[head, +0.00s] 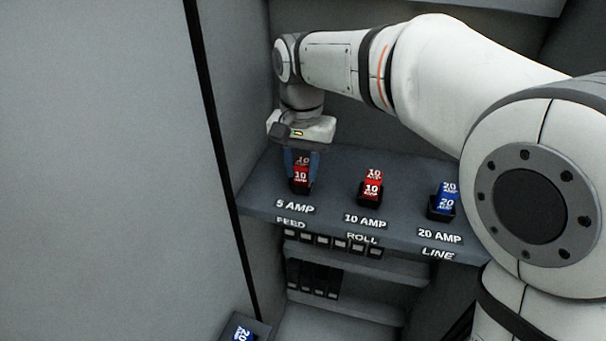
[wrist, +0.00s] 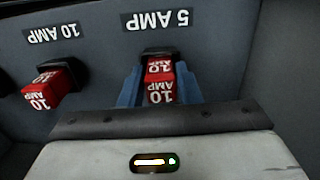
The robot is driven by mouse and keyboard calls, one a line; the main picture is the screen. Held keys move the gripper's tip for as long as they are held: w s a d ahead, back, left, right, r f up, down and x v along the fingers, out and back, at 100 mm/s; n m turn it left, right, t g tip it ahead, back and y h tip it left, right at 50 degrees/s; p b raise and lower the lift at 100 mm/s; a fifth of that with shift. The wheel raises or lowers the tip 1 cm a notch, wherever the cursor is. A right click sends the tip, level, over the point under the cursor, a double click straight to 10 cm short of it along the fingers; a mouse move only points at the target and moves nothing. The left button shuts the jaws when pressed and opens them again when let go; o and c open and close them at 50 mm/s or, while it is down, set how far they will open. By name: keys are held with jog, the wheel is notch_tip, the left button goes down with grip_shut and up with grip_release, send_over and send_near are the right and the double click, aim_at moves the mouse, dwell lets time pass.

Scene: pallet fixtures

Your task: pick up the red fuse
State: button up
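A red fuse marked 10 AMP (head: 300,175) stands in a black holder above the 5 AMP label; it also shows in the wrist view (wrist: 160,88). My gripper (head: 301,172) points down over it, with a blue finger on each side. In the wrist view the fingers (wrist: 160,82) straddle this fuse, with narrow gaps seeming to show beside it, so the gripper looks open. A second red fuse marked 10 AMP (head: 372,187) stands in the holder above the 10 AMP label, and in the wrist view it is at left (wrist: 50,90).
A blue 20 AMP fuse (head: 444,200) stands in its holder on the grey shelf (head: 335,215), close to my arm. Another blue fuse (head: 242,333) is at the bottom edge. A cabinet wall stands left of the gripper. Black switches line the panel below.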

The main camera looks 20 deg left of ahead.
jog(key=c, duration=0.6)
jog(key=shift+o, duration=0.2)
